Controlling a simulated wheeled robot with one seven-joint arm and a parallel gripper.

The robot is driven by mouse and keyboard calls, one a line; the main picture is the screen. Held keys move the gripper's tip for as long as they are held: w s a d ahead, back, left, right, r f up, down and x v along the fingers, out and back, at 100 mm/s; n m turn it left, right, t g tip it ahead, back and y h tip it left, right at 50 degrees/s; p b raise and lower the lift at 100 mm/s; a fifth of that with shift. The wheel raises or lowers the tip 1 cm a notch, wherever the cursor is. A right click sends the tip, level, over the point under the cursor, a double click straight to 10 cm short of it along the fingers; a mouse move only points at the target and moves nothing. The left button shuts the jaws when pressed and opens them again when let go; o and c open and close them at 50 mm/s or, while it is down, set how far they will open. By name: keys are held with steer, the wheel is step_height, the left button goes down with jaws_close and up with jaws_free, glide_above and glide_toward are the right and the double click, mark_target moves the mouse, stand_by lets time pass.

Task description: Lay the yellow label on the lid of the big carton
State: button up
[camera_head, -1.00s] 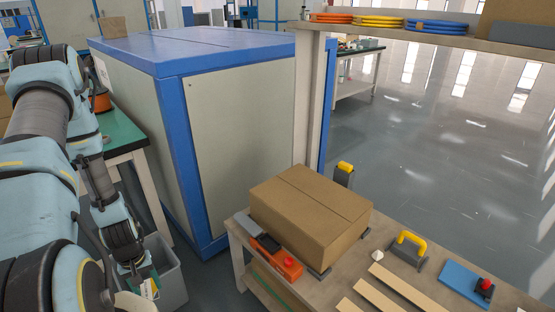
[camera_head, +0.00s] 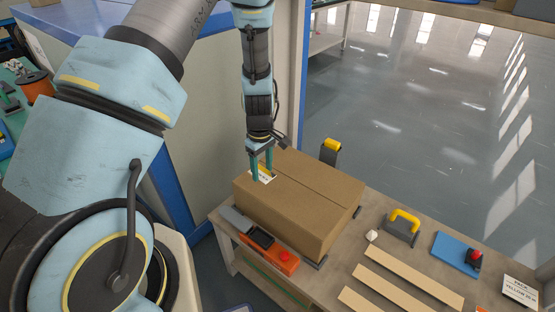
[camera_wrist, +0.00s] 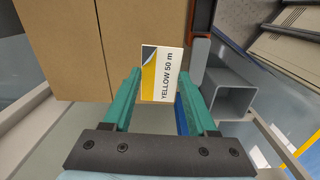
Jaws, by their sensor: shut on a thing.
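The big carton (camera_head: 290,222) is a closed brown box on the workbench, its lid crossed by a seam; part of it also shows in the wrist view (camera_wrist: 70,45). My gripper (camera_head: 262,172) is over the left part of the lid, pointing down. Its green fingers are shut on the yellow label (camera_wrist: 161,73), a small white card with a yellow band and the text "YELLOW 50 m". The label also shows between the fingertips in the head view (camera_head: 263,175). I cannot tell whether it touches the lid.
A tape dispenser with orange parts (camera_head: 284,262) lies along the carton's near side. A yellow-handled tool (camera_head: 403,224), a blue pad with a red knob (camera_head: 458,252), wooden strips (camera_head: 413,278) and a printed sign (camera_head: 520,291) are on the bench. A yellow-topped post (camera_head: 331,148) stands behind the carton.

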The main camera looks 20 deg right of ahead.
mark_target(278, 192)
steer(key=d, duration=0.1)
steer(key=s+d+r, duration=0.1)
steer(key=d+r, duration=0.1)
steer(key=shift+s+d+r, duration=0.1)
steer(key=shift+s+d, duration=0.05)
steer(key=shift+s, duration=0.25)
steer(key=shift+n, duration=0.3)
steer(key=f+b, duration=0.4)
steer(key=f, duration=0.1)
steer(key=f+b, duration=0.2)
steer(key=f, duration=0.1)
steer(key=shift+s+d+b, duration=0.25)
steer(key=shift+d+b, duration=0.05)
steer(key=shift+d, duration=0.05)
steer(key=shift+f+b, duration=0.3)
steer(key=shift+f, duration=0.35)
steer(key=o, duration=1)
steer(key=shift+o, duration=0.2)
steer(key=shift+r, duration=0.1)
step_height(278, 192, up, 11)
steer(key=shift+f+b, duration=0.2)
steer(key=shift+b, duration=0.1)
